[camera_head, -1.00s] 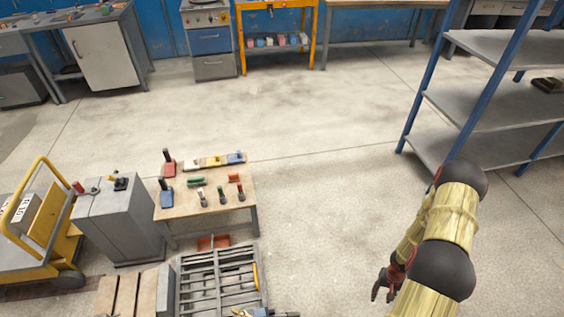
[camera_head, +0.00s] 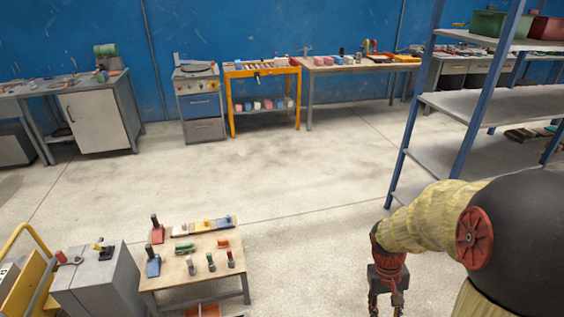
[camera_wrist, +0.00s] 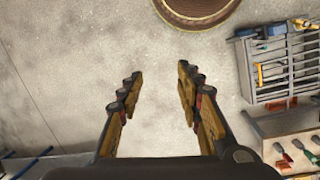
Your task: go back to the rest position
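My gripper (camera_head: 386,300) hangs at the lower right of the head view, below my bent arm, and points down. The bottom of the head view cuts off its fingertips. In the wrist view my gripper (camera_wrist: 158,75) has its two fingers apart with only bare concrete floor between them. It holds nothing.
A blue-framed shelf rack (camera_head: 440,165) stands close behind my arm at the right. A low wooden table (camera_head: 205,262) with several small tools stands at the lower left, beside a grey cabinet (camera_head: 100,285). Benches line the blue back wall. The floor (camera_head: 260,180) between is clear.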

